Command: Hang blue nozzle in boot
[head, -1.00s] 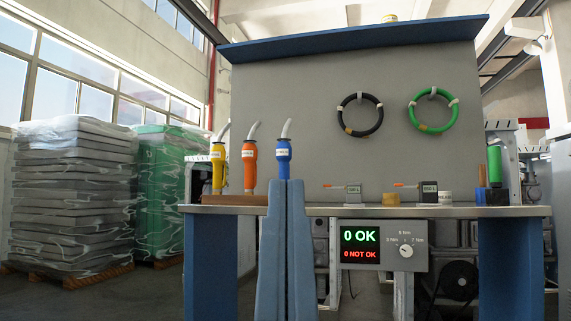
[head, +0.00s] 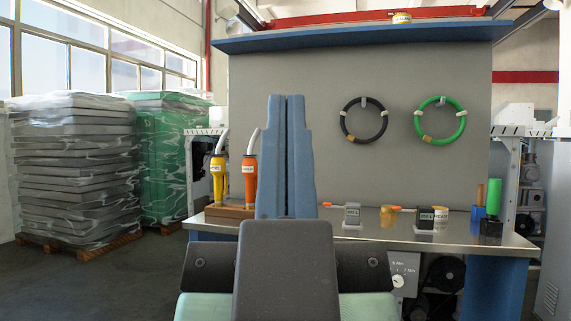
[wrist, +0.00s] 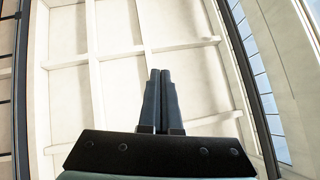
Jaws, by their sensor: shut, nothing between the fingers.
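My gripper (head: 286,98) points upward in front of the bench, its two blue-grey fingers together and empty. It also shows in the wrist view (wrist: 160,73), against the ceiling. The blue nozzle is not visible now; the fingers cover the place to the right of the orange nozzle (head: 250,180). A yellow nozzle (head: 217,180) stands upright at the left. Both stand at a brown wooden block (head: 228,212) on the bench, partly behind my gripper. No boot can be made out clearly.
The metal bench top (head: 345,232) holds small labelled devices (head: 352,215) and a green cylinder (head: 491,205) at the right. A black hose ring (head: 343,122) and a green hose ring (head: 418,122) hang on the back panel. Wrapped stacks (head: 75,170) stand at the left.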

